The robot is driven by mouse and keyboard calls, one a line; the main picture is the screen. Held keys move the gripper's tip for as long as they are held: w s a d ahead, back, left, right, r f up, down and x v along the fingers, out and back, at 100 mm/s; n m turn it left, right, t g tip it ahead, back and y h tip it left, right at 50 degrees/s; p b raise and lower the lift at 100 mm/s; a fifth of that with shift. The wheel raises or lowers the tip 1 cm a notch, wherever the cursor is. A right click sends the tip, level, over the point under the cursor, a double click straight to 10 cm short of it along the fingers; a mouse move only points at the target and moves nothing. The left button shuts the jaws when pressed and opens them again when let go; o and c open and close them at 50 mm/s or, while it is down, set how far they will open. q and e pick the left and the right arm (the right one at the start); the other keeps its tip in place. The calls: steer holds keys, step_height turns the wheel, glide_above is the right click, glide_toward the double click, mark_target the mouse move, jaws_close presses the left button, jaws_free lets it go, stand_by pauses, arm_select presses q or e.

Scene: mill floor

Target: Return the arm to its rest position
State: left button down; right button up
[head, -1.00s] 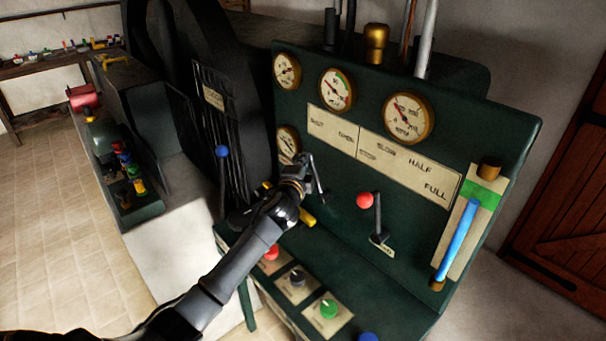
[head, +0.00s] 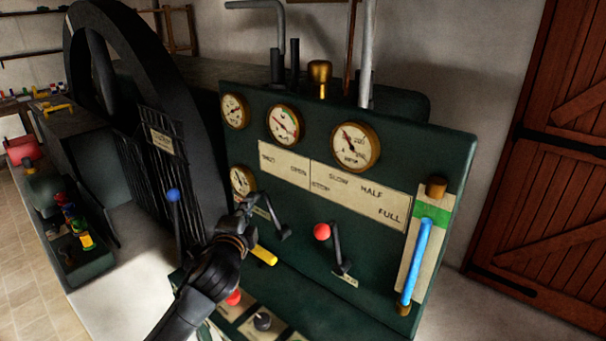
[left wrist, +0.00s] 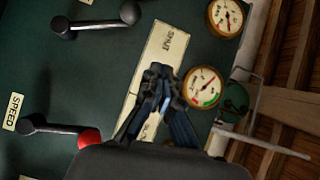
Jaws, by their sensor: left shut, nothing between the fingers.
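My left gripper (head: 246,204) is in front of the dark green control panel (head: 420,150), below the small lower-left gauge. Its fingers are shut and empty; they also show closed together in the left wrist view (left wrist: 160,75), in front of the cream label plate. A black lever (head: 277,222) stands just right of the gripper in the head view. In the left wrist view this lever (left wrist: 95,25) is at the upper left, apart from the fingers. My left arm reaches up from the bottom of the head view. My right gripper is not in view.
A red-knobbed lever (head: 336,248) stands right of the gripper, and a yellow handle (head: 263,255) sits just below it. A blue-knobbed lever (head: 176,215) is to the left, before a large black wheel (head: 130,90). A sight tube (head: 416,262) is at the panel's right. A wooden door (head: 545,160) stands beyond.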

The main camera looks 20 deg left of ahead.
arm_select(q)
steer(key=s+d+f+n+g+h, duration=0.1)
steer(key=s+d+f+n+g, duration=0.2)
steer(key=s+f, duration=0.55)
steer(key=s+d+f+n+g+h, duration=0.1)
steer(key=s+d+f+n+g, duration=0.25)
steer(key=s+f, duration=0.45)
steer(key=s+d+f+n+g+h, duration=0.1)
steer(key=s+d+f+n+g, duration=0.15)
steer(key=s, duration=0.45)
steer(key=s+d+f+n+g, duration=0.1)
steer(key=s+f+n+g, duration=0.15)
steer(key=s, duration=0.45)
steer(key=s+d+f+n+g+h, duration=0.1)
steer(key=s+d+f+g, duration=0.1)
steer(key=s+f, duration=0.3)
step_height(320, 180, down, 27)
steer(key=s+g+b, duration=0.1)
steer(key=s+b, duration=0.2)
steer(key=s+a+f+g+b, duration=0.1)
steer(key=s+a+f, duration=0.2)
steer(key=s+f, duration=1.3)
step_height(320, 180, down, 2)
steer(key=shift+s+a+f+b, duration=0.15)
steer(key=shift+a+f+b, duration=0.05)
steer(key=shift+b, duration=0.2)
steer(key=c, duration=2)
jaws_free()
steer(key=shift+m, duration=0.25)
steer(key=shift+c, duration=0.2)
